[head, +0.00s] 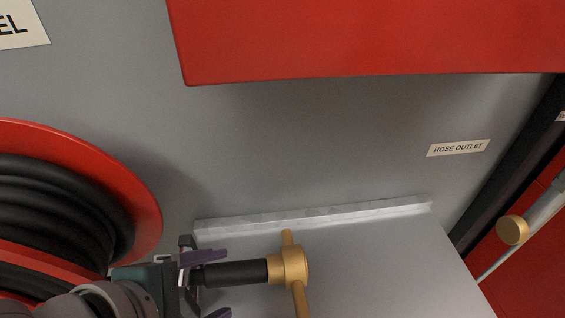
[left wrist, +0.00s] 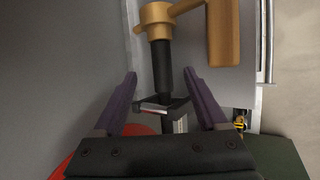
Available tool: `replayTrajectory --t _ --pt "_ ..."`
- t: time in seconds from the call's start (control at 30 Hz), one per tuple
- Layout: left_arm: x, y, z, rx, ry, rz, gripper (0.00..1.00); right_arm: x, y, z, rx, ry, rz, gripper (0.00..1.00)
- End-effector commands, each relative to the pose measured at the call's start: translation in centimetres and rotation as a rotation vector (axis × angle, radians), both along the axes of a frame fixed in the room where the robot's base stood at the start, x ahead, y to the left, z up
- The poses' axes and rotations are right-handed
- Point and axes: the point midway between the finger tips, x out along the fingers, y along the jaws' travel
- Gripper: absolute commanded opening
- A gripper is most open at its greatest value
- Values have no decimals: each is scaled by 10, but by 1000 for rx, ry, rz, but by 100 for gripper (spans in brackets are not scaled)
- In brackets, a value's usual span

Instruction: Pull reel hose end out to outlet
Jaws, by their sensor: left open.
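The hose end is a short black length (head: 235,273) with a brass fitting (head: 290,268) that has a crossbar. It points right over the grey ledge in the head view. My left gripper (head: 208,285) is open, its purple fingers on either side of the black length. In the left wrist view, the black length (left wrist: 161,72) runs up between the spread fingers to the brass fitting (left wrist: 157,17); I cannot tell whether they touch. The red reel (head: 148,205) with coiled black hose (head: 60,200) is at the left. A "HOSE OUTLET" label (head: 458,148) is on the grey wall.
A red box-like panel (head: 370,40) overhangs at the top. A grey ledge (head: 400,265) with a raised back edge lies below the wall. A dark post (head: 510,165) and a brass-ended grey pipe (head: 513,230) stand at the right. The wall between is clear.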

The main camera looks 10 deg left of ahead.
Motion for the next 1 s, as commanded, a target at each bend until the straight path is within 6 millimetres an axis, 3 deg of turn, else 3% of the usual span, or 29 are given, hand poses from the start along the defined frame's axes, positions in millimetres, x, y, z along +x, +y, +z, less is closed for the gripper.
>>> replayTrajectory --t 0.6,1.0 --pt "52 -20 -66 -4 0 4 75 -3 3 -23 11 10 -5 50" --pt "59 -22 -74 -4 0 4 75 -3 3 -25 11 9 -5 50"
